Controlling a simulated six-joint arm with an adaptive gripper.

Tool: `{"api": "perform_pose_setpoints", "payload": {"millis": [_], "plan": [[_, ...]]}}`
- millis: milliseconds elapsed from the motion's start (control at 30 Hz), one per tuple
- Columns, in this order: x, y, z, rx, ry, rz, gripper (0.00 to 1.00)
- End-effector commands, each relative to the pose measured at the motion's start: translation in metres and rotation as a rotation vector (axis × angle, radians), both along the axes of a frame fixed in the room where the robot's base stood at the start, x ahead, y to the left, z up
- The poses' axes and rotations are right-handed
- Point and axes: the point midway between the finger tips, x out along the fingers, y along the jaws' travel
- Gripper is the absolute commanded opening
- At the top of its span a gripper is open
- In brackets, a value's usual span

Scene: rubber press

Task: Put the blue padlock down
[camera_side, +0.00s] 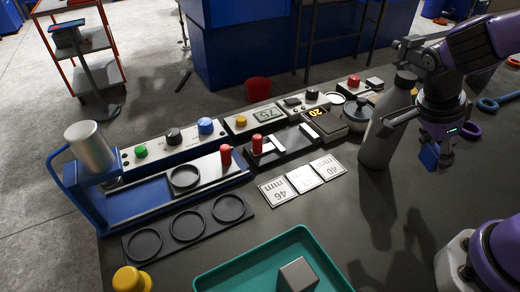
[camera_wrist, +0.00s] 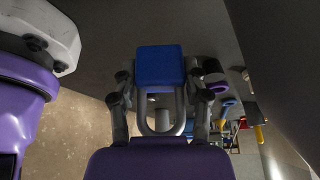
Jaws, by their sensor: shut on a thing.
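The blue padlock (camera_wrist: 160,66) has a square blue body and a grey shackle. In the side view the blue padlock (camera_side: 429,156) hangs below my gripper (camera_side: 436,162), above the right part of the dark table, just right of the grey bottle. In the wrist view my gripper (camera_wrist: 160,100) is shut on the padlock, with a finger on each side of it. The blue body points away from the wrist and the shackle lies toward it. Part of the padlock is hidden by the fingers in the side view.
A grey bottle (camera_side: 380,135) stands close to the left of my gripper. A purple ring (camera_side: 469,131) and a blue ring (camera_side: 487,104) lie to the right. A teal tray (camera_side: 225,277) with a metal cube (camera_side: 297,275) is at the front. The table between tray and gripper is clear.

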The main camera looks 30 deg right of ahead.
Motion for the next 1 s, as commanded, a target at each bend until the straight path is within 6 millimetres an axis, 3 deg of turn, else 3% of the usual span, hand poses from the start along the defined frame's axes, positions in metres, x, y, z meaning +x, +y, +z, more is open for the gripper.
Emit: {"api": "perform_pose_setpoints", "payload": {"millis": [100, 300, 600, 1000], "plan": [[-0.001, -0.028, -0.017, 0.000, 0.005, -0.008, 0.09], [0.001, -0.051, -0.031, 0.001, 0.001, 0.001, 0.09], [0.000, -0.052, -0.069, 0.000, 0.005, 0.006, 0.09], [0.001, -0.052, -0.074, 0.000, 0.001, 0.005, 0.09]]}}
